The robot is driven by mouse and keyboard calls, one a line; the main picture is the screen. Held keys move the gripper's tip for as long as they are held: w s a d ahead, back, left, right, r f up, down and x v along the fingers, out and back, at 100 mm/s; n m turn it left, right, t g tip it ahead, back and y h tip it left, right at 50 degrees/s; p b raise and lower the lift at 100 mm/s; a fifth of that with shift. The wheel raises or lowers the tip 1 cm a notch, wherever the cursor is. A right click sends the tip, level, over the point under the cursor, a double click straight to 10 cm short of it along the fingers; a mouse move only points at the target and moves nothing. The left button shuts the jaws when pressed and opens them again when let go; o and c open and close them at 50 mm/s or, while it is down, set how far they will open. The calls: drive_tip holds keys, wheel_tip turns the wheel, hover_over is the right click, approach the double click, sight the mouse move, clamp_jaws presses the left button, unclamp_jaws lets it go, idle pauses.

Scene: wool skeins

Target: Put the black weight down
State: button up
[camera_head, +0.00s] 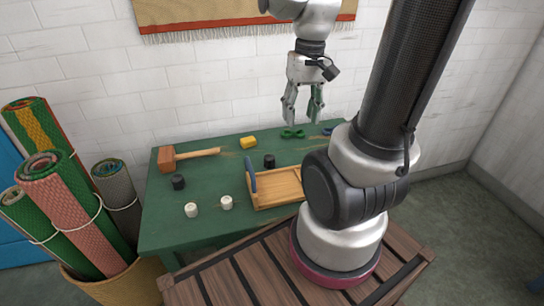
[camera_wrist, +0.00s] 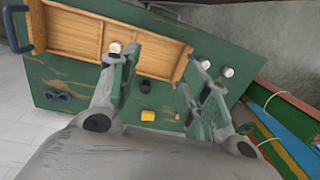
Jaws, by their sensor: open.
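Two black weights are on the green table (camera_head: 160,235). One black weight (camera_head: 178,182) stands at the left, below the mallet head. The other black weight (camera_head: 269,161) stands just behind the wooden tray (camera_head: 280,188).
Two white weights (camera_head: 191,210) (camera_head: 226,202) stand at the front. Rolled rugs (camera_head: 75,195) stand left of the table. The table's front left is clear.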

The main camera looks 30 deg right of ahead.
drive_tip(key=w+d+f+m+y, duration=0.1)
drive_tip(key=w+f+m, duration=0.5)
drive_tip(key=f, duration=0.4)
drive_tip(key=w+d+f+m+y, duration=0.1)
drive_tip(key=w+f+m+y, duration=0.1)
drive_tip(key=w+f+m, duration=0.45)
drive_tip(key=m+t+h, duration=0.2)
drive_tip(key=m, duration=0.8)
hover_over(269, 157)
drive_tip(key=s+d, duration=0.1)
drive_tip(key=d, duration=0.1)
drive_tip(key=f, duration=0.5)
drive_tip(key=shift+s+a, duration=0.2)
drive_tip(key=shift+a, duration=0.05)
drive_tip(key=shift+f+m, duration=0.2)
drive_tip(key=shift+m, duration=0.05)
drive_tip(key=x, duration=0.7)
drive_tip(key=shift+w+a+f, duration=0.1)
drive_tip(key=shift+f, duration=0.05)
drive_tip(key=shift+y, duration=0.3)
clamp_jaws()
